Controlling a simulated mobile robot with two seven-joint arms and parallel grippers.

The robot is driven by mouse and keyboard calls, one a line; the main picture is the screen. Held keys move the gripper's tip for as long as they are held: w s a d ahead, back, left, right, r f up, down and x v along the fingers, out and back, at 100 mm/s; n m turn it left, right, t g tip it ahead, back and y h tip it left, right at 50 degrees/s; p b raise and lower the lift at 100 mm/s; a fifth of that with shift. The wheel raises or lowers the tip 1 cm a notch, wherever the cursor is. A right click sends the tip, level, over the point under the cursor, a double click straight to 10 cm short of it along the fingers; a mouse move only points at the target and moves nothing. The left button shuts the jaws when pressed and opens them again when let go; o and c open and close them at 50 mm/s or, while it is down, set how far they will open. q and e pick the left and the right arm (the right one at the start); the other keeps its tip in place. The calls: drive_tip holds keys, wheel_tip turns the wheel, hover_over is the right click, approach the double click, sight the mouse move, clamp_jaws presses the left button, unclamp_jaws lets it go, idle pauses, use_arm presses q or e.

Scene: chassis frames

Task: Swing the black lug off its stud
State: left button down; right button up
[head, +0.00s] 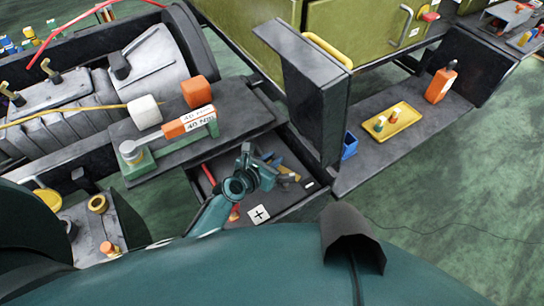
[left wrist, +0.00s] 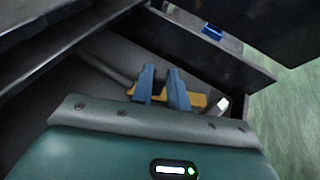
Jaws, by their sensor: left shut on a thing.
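My left gripper (head: 280,172) reaches down into an open dark tray (head: 300,199). It also shows in the left wrist view (left wrist: 163,85), where its two blue fingers are close together. A tan-yellow bar-like piece (left wrist: 195,99) lies at the fingers and passes behind them; I take it for the metal end of the black lug. The gripper is shut on it. The fingers hide most of the lug, and I cannot make out its stud. A white plate with a plus sign (head: 259,214) lies at the tray's near side. My right gripper is not in view.
A red cable (head: 208,175) runs inside the tray at the left. A shelf at the right holds a yellow tray (head: 408,112) and an orange bottle (head: 440,84). An orange torque tool (head: 190,122) lies on the left ledge.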

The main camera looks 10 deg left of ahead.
use_arm(q)
drive_tip(key=c, duration=1.4)
unclamp_jaws()
drive_tip(key=shift+o, duration=0.2)
drive_tip(key=shift+s, duration=0.1)
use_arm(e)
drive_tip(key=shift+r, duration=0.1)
use_arm(q)
drive_tip(key=p+v, duration=0.2)
drive_tip(key=v, duration=1.1)
drive_tip(key=shift+p, duration=0.4)
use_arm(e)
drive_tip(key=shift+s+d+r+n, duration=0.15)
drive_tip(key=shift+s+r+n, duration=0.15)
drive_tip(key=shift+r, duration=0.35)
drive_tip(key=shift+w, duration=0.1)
